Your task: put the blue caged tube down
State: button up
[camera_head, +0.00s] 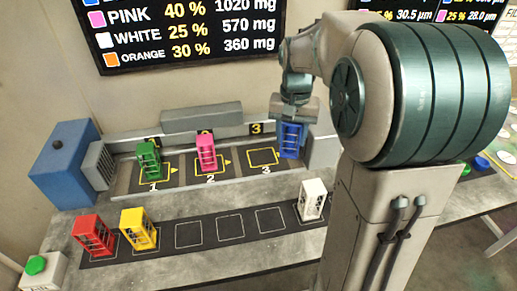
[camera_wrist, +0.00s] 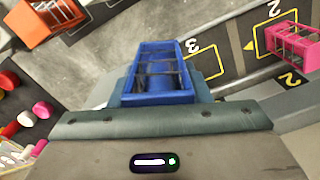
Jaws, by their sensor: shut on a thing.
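The blue caged tube (camera_head: 291,140) is an upright blue frame with an open cage, held under my gripper (camera_head: 294,112) at the right end of the back station. It also shows in the wrist view (camera_wrist: 162,72), with my gripper (camera_wrist: 162,110) shut on it. In the head view it is just right of the yellow square marked 3 (camera_head: 263,157), which looks empty. Whether its base touches the surface is hard to tell. The green caged tube (camera_head: 148,160) stands at square 1 and the pink caged tube (camera_head: 206,153) at square 2.
Red (camera_head: 92,235), yellow (camera_head: 138,230) and white (camera_head: 312,200) caged tubes stand on the front dark strip (camera_head: 190,250), with several empty squares between yellow and white. A blue box (camera_head: 68,165) is at the left. An orange caged tube (camera_wrist: 48,18) shows in the wrist view.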

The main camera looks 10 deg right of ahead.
jog(key=shift+w+a+f+p, duration=0.4)
jog(key=shift+w+a+f, duration=0.4)
jog(key=shift+w+f, duration=1)
jog(key=shift+w+a+f+p, duration=0.35)
jog(key=shift+w+a+f, duration=0.45)
jog(key=shift+w+f, duration=1.05)
jog(key=shift+w+a+f+p, duration=0.4)
jog(key=shift+w+a+f, duration=0.4)
jog(key=shift+w+f, duration=1)
jog(key=shift+s+f, duration=0.1)
jog(key=shift+s, duration=0.05)
jog(key=shift+f, duration=0.15)
jog(key=o, duration=1.1)
jog(key=shift+o, duration=0.2)
